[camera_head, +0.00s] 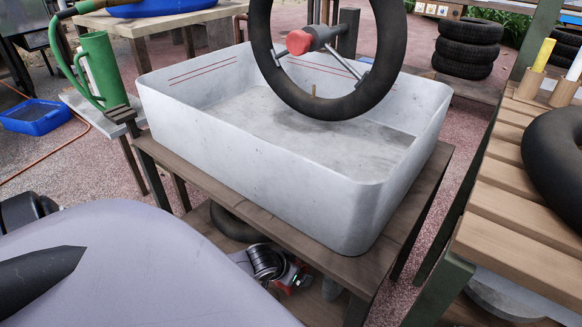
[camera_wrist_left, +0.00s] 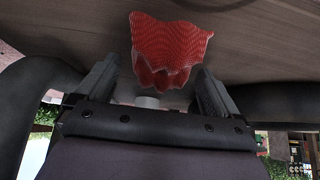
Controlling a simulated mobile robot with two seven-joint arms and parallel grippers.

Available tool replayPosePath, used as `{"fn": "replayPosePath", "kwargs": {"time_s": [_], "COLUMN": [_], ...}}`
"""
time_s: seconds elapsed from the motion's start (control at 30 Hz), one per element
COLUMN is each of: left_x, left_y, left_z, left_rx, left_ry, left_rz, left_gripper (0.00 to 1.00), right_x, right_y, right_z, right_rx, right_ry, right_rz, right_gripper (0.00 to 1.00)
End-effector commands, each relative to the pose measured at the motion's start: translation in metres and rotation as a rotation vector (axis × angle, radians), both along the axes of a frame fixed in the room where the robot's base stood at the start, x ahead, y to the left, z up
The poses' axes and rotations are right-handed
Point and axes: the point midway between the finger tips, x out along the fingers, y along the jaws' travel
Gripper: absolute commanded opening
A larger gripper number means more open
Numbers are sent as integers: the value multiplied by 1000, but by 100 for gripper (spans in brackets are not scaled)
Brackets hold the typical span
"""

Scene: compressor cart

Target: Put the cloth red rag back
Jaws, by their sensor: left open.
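The red rag (camera_wrist_left: 172,42) shows in the left wrist view as a crumpled, patterned red cloth against a brown wooden surface. My left gripper (camera_wrist_left: 155,70) is open, with one dark finger on each side of the rag's lower end. I cannot tell whether the fingers touch it. In the head view, a small red patch shows on the cart's lower shelf beside a ribbed metal part (camera_head: 266,262); I cannot tell whether it is the rag. My right gripper is in neither view.
A large white tub (camera_head: 250,150) stands on the wooden cart (camera_head: 270,222), with a black tube (camera_head: 345,107) hanging over it. A slatted bench (camera_head: 505,190) stands close on the right. In the left wrist view, dark curved shapes flank the gripper.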

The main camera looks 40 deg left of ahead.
Motion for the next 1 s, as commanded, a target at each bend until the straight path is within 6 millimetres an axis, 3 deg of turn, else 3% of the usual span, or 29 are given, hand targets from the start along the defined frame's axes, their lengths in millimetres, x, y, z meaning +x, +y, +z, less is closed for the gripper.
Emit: {"fn": "replayPosePath", "kwargs": {"time_s": [0.27,0.6,1.0], "left_x": [-18,-53,-65], "left_y": [-2,-6,-7], "left_z": [35,88,103], "left_rx": [0,-1,-1], "left_ry": [1,2,0], "left_rz": [-2,-1,1], "left_gripper": [95,95,95], "right_x": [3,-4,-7], "right_y": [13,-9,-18], "right_z": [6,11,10], "right_rx": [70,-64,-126], "right_ry": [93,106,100], "right_rz": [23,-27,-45], "right_gripper": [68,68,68]}}
